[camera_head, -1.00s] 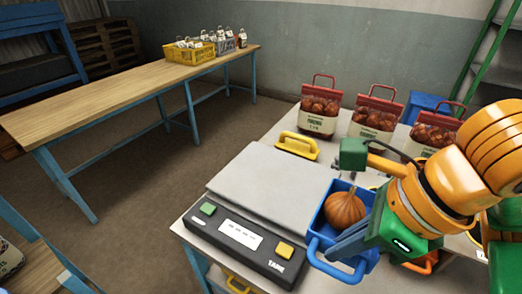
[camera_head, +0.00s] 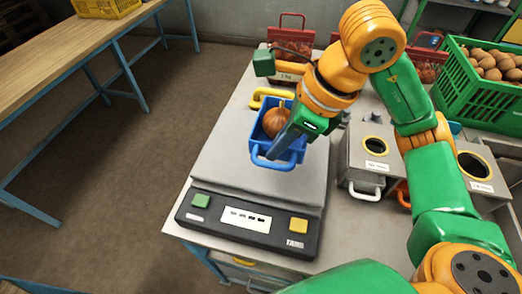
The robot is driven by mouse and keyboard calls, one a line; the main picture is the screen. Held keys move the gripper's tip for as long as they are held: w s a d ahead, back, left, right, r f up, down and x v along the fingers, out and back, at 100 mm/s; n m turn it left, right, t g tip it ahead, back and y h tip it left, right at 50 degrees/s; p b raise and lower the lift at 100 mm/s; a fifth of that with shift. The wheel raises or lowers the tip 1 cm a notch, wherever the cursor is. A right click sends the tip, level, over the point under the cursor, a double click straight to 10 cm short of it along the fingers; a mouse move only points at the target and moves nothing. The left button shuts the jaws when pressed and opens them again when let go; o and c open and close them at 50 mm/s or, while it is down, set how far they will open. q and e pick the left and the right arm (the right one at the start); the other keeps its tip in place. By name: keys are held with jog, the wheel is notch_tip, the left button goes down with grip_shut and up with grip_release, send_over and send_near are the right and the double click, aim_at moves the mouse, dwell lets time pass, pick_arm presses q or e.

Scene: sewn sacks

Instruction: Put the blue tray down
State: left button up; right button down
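The blue tray (camera_head: 262,155) is over the grey plate of the weighing scale (camera_head: 228,166) and appears roughly level. A brown onion (camera_head: 275,122) lies in it. My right gripper (camera_head: 284,146) reaches in from the right and is shut on the tray, its dark fingers at the tray's right side near the front handle. The arm hides part of the tray's right side. I cannot tell whether the tray's underside touches the plate. My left gripper is not in view.
The scale's front panel has a green button (camera_head: 201,201) and a yellow one (camera_head: 298,225). A yellow-handled tool (camera_head: 268,95) lies behind the plate. Red sacks (camera_head: 291,30) stand at the back. Metal bins (camera_head: 368,160) and a green crate of onions (camera_head: 462,85) are at right.

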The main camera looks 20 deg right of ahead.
send_over(255, 166)
jog(key=s+d, duration=0.1)
jog(key=s, duration=0.1)
jog(key=f, duration=0.5)
jog(key=shift+w+d+p, duration=0.15)
jog(key=shift+w+p, duration=0.05)
jog(key=shift+p, duration=0.1)
jog(key=f, duration=0.1)
jog(key=f+p, duration=0.1)
jog(key=f, duration=0.1)
jog(key=shift+w+f+p, duration=0.2)
jog(key=shift+w+p, duration=0.1)
jog(key=shift+w, duration=0.05)
jog(key=shift+f, duration=0.3)
jog(key=shift+f, duration=0.15)
jog(key=shift+f+b, duration=0.15)
jog(key=shift+b, duration=0.2)
jog(key=c, duration=1.1)
grip_release()
jog(key=shift+o, duration=0.2)
jog(key=shift+r, duration=0.2)
